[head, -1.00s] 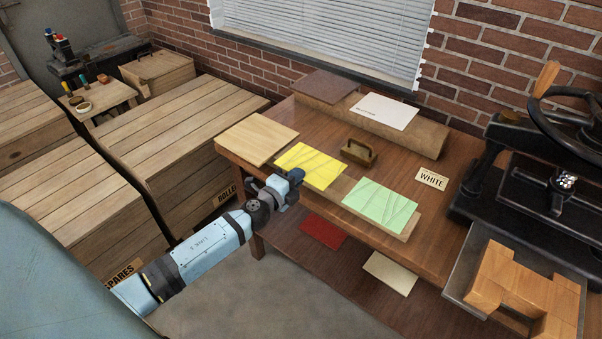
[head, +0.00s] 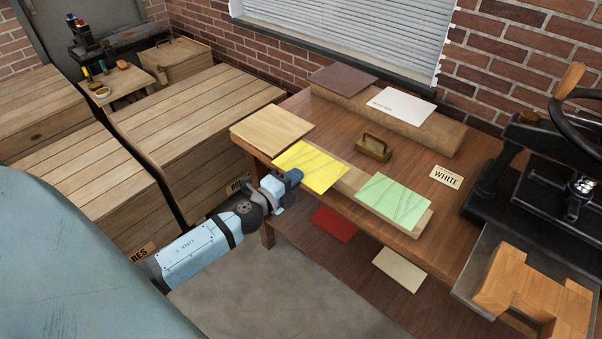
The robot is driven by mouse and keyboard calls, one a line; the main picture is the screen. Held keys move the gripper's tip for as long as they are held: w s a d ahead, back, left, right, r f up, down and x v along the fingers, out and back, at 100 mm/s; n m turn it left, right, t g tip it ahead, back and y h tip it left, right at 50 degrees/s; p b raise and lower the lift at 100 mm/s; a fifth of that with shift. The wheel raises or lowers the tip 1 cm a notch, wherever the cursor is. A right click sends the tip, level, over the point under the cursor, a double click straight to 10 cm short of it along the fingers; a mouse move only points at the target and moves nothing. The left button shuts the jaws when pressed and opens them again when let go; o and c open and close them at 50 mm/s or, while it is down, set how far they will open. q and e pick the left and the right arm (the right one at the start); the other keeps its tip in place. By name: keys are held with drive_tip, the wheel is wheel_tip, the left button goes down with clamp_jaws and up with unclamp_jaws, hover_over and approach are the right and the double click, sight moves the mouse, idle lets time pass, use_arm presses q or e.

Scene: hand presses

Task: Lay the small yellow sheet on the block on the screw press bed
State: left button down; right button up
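The small yellow sheet (head: 312,163) is at the left end of a low wooden board on the table, reaching past the table's front edge. My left gripper (head: 296,178) is at the sheet's near left edge and appears shut on it; the fingertips are small and partly hidden. The screw press (head: 540,175) stands at the right, cut off by the frame. Its grey metal bed (head: 480,272) carries a light wooden block (head: 530,285) with a notched shape. My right gripper is not in view.
A green sheet (head: 394,200) lies on the board's (head: 349,180) right part. A brass-coloured handled block (head: 374,146), a WHITE label (head: 447,177) and a wooden panel (head: 272,129) are on the table. Red (head: 333,224) and cream (head: 400,270) sheets lie on the lower shelf.

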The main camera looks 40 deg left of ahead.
use_arm(q)
drive_tip(key=s+b, duration=0.4)
drive_tip(key=s, duration=0.8)
drive_tip(key=shift+s+a, duration=0.25)
drive_tip(key=shift+a, duration=0.2)
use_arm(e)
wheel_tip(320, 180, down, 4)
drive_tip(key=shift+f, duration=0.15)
use_arm(q)
drive_tip(key=w+d+r+n+y, duration=0.1)
drive_tip(key=w+d+r, duration=0.3)
drive_tip(key=w+d, duration=0.4)
drive_tip(key=w+d+r+y, duration=0.1)
drive_tip(key=w+d+r, duration=0.2)
drive_tip(key=w+d, duration=0.5)
drive_tip(key=s+a+r+p, duration=0.1)
drive_tip(key=s+r+p, duration=0.3)
drive_tip(key=r+p, duration=0.3)
drive_tip(key=s+a+r+p, duration=0.1)
drive_tip(key=s+r+p, duration=0.3)
drive_tip(key=r+p, duration=0.3)
drive_tip(key=p, duration=0.4)
drive_tip(key=shift+r, duration=0.25)
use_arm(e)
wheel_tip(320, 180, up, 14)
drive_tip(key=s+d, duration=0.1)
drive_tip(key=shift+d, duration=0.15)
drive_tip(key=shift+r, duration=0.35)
